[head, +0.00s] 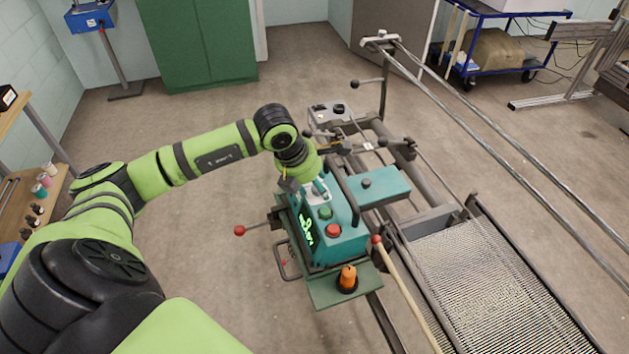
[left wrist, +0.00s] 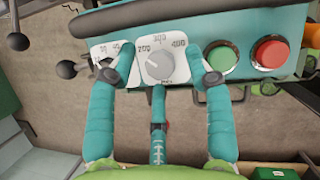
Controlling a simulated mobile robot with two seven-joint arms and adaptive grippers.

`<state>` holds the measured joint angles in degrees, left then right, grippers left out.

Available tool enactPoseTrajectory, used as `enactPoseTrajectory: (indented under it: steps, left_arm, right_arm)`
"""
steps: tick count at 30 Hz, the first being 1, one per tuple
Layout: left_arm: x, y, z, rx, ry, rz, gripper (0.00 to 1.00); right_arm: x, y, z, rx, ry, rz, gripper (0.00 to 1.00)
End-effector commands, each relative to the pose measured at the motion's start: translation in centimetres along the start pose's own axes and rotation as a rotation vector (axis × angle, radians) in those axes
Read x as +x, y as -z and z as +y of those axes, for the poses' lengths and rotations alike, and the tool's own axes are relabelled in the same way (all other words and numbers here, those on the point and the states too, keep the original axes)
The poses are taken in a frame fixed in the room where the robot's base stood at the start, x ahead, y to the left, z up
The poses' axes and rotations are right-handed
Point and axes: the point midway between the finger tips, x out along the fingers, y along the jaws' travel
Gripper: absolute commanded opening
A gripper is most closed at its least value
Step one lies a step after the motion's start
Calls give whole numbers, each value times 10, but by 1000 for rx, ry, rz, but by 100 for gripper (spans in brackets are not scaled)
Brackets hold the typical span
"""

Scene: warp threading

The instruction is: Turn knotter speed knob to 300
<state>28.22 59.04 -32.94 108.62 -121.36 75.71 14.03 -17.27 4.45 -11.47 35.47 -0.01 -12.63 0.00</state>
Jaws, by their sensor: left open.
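The knotter is a teal box (head: 335,232) with a green button (head: 325,213) and a red button (head: 333,230) on its panel. In the left wrist view the round grey speed knob (left wrist: 160,66) sits on a white plate marked 200, 300 and 400, with 300 at the top. I cannot tell exactly which mark its pointer faces. My left gripper (head: 311,188) is at the panel, its teal fingers open. In the left wrist view they stand either side of the knob, apart from it, with another finger below. My right gripper is not in view.
A second white dial plate (left wrist: 110,50) is left of the knob, partly hidden by a finger. A black handle bar (head: 343,203) rises beside the panel. A red-ball lever (head: 239,230) sticks out left, and an orange-topped part (head: 347,279) stands on the front ledge.

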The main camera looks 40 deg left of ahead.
Motion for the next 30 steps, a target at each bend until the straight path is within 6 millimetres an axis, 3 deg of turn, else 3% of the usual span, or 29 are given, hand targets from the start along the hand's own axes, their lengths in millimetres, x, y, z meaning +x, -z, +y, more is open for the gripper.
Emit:
enactPoseTrajectory:
  steps: [3, 4, 7, 8, 20, 30]
  left_arm:
    - [0, 0, 0, 0, 0, 0, 52]
    - [0, 0, 0, 0, 0, 0, 44]
    - [0, 0, 0, 0, 0, 0, 4]
    - [0, 0, 0, 0, 0, 0, 0]
    - [2, 0, 0, 34, 15, -3, 0]
    - [5, 0, 2, 235, 98, -6, 0]
  right_arm:
    - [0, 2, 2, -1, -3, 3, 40]
    - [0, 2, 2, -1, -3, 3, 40]
    - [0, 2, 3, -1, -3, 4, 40]
    - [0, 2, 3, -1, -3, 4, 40]
    - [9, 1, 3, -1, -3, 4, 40]
    - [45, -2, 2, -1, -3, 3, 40]
